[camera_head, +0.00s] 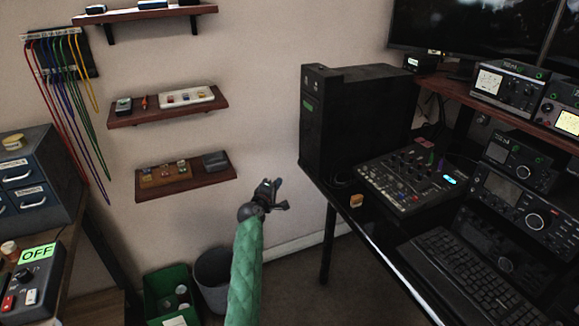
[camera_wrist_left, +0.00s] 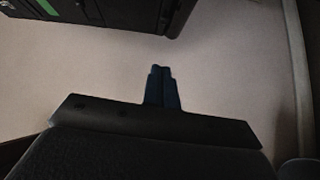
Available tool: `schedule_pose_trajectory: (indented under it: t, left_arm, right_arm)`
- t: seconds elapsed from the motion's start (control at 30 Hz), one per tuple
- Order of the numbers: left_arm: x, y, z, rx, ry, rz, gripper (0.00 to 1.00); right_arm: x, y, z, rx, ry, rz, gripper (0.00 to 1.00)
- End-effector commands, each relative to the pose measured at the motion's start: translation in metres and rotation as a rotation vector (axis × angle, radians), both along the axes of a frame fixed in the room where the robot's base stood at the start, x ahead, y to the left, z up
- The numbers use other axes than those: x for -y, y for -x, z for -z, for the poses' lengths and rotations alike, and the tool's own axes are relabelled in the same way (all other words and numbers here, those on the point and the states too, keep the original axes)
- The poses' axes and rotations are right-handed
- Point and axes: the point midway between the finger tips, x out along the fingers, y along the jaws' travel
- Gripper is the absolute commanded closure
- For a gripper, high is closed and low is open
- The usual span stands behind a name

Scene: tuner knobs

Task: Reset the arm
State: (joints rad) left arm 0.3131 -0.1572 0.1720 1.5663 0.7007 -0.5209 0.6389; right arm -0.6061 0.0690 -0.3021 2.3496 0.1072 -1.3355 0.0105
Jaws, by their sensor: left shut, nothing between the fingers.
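My left arm, in a green quilted sleeve, reaches up from the bottom middle of the head view. Its gripper (camera_head: 272,187) is in the open space between the wall shelves and the right-hand desk, touching nothing that I can see. In the left wrist view the two dark fingers (camera_wrist_left: 161,72) are together and empty, with a plain pale surface behind them. My right gripper is in neither view.
A black computer tower (camera_head: 345,125) stands on the right desk beside a mixer (camera_head: 400,190) and radios. Wall shelves (camera_head: 186,184) hold small parts. A green bin (camera_head: 165,285) and grey bin (camera_head: 212,278) stand below. A switch box showing OFF (camera_head: 38,253) is at left.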

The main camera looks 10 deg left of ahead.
Motion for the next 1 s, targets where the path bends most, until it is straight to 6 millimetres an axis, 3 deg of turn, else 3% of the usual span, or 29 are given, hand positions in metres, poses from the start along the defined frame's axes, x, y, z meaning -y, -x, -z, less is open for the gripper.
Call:
schedule_pose_trajectory:
  t: [0.3,0.47,0.67,0.8,1.0]
  left_arm:
    - [0.021,0.014,0.02,-0.077,-0.275,0.169,1.0]
    - [0.03,0.033,0.001,-0.099,-0.483,0.274,1.0]
    - [0.039,0.065,-0.038,-0.109,-0.746,0.385,1.0]
    - [0.041,0.105,-0.052,-0.143,-0.93,0.458,1.0]
    - [0.042,0.182,-0.045,-0.231,-1.146,0.557,1.0]
  right_arm:
    - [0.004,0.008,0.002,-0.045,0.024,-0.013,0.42]
    - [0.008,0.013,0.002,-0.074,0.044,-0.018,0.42]
    - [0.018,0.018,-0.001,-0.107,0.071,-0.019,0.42]
    - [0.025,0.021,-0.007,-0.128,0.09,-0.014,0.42]
    - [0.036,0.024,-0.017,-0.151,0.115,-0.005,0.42]
